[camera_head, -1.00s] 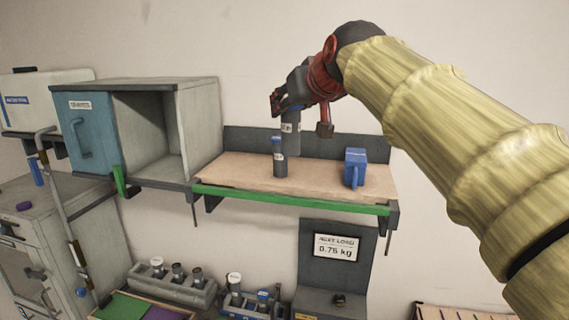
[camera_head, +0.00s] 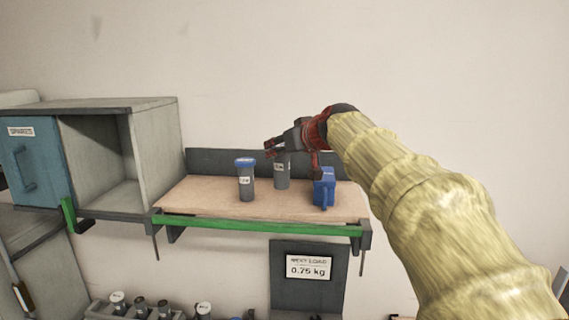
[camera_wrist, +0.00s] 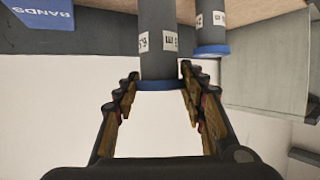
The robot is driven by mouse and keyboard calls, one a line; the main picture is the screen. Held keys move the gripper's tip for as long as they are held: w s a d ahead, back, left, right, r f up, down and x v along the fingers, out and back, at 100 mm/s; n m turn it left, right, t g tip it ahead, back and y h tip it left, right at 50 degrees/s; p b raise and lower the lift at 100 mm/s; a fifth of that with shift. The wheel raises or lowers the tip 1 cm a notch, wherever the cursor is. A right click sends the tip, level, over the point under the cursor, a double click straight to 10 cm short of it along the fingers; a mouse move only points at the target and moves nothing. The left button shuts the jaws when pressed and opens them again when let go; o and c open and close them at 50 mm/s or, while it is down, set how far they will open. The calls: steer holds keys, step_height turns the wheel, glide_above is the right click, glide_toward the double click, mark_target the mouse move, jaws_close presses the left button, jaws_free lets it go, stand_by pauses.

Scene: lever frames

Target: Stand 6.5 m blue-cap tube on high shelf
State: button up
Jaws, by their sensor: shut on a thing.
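My gripper (camera_head: 276,148) is shut on a grey tube (camera_head: 282,172) at its blue-cap end, above the back middle of the high shelf (camera_head: 205,197). The tube is upright, its lower end at or just above the board; contact cannot be told. In the wrist view, the held tube (camera_wrist: 158,20) runs between the fingers (camera_wrist: 159,78), and its label appears to read 6.5 m. A second blue-cap tube (camera_head: 246,184) stands to its left, nearer the front; it also shows in the wrist view (camera_wrist: 209,35).
A blue box (camera_head: 324,190) stands right of the held tube, marked BANDS in the wrist view (camera_wrist: 40,10). An open grey cabinet (camera_head: 155,150) bounds the shelf's left. A green strip (camera_head: 250,226) edges the front. A sign (camera_head: 308,267) below reads 0.75 kg.

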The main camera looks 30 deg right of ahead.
mark_target(288, 161)
steer(key=shift+w+d+f, duration=0.1)
steer(key=shift+d+f, duration=0.3)
steer(key=shift+f, duration=0.05)
steer(key=shift+w+d+f, duration=0.1)
steer(key=shift+d+f, duration=0.05)
steer(key=shift+f, duration=1.55)
steer(key=shift+f, duration=0.15)
steer(key=o, duration=1.3)
steer(key=shift+o, duration=0.2)
steer(key=shift+s+r, duration=0.3)
steer(key=b+v, duration=0.2)
steer(key=v, duration=0.9)
steer(key=shift+s, duration=0.2)
